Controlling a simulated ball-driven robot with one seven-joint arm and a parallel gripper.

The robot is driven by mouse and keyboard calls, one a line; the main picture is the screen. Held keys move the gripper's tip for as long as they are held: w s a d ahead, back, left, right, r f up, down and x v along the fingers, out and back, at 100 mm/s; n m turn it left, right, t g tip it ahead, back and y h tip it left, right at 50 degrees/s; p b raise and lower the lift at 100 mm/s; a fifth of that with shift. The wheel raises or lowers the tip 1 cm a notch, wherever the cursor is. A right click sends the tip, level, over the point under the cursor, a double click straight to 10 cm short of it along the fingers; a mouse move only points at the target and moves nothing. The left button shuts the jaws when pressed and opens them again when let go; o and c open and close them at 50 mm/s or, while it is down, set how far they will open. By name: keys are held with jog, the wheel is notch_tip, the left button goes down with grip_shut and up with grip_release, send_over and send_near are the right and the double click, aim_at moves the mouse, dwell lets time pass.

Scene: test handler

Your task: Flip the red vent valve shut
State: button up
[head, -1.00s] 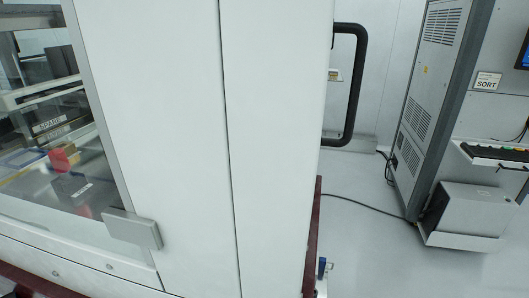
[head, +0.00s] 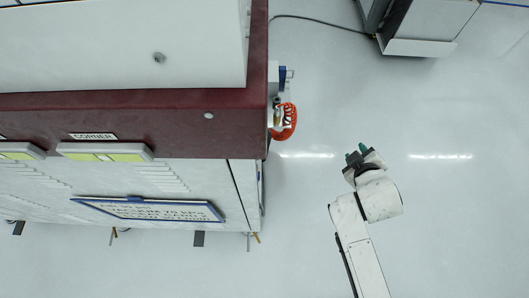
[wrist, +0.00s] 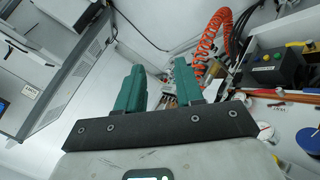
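I cannot pick out a red vent valve in either view. In the head view, an orange coiled hose (head: 288,122) hangs at the right side of the machine, by small fittings (head: 277,106) and a blue part (head: 283,75). In the wrist view the orange hose (wrist: 208,45) shows beyond the right finger. My gripper (head: 355,154) is to the right of the hose and lower in the picture, over clear floor. In the wrist view my gripper (wrist: 158,76) has its two green fingers apart, with nothing held between them.
The machine's dark red edge (head: 180,125) with a "CORNER" label and its white body fill the left. A grey cabinet (head: 425,25) stands at the top right, with a dark cable (head: 320,22) on the floor. A black control box (wrist: 275,68) with a green button shows in the wrist view.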

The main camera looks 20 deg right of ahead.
jog(key=w+a+f+n+t+y+b, duration=0.6)
jog(key=w+a+f+n+t+b, duration=0.2)
jog(key=w+a+f+n+b, duration=0.4)
jog(key=s+a+f+n+y+b, duration=0.3)
jog(key=a+f+n+y+b, duration=0.15)
jog(key=a+n+y, duration=0.35)
jog(key=shift+n+h, duration=0.7)
jog(key=b+x, duration=0.1)
jog(key=x, duration=0.2)
jog(key=d+b+x, duration=0.1)
jog(key=x, duration=0.2)
jog(key=b+x, duration=0.1)
jog(key=x, duration=0.2)
jog(key=shift+w+r, duration=0.35)
jog(key=shift+w, duration=0.25)
grip_shut()
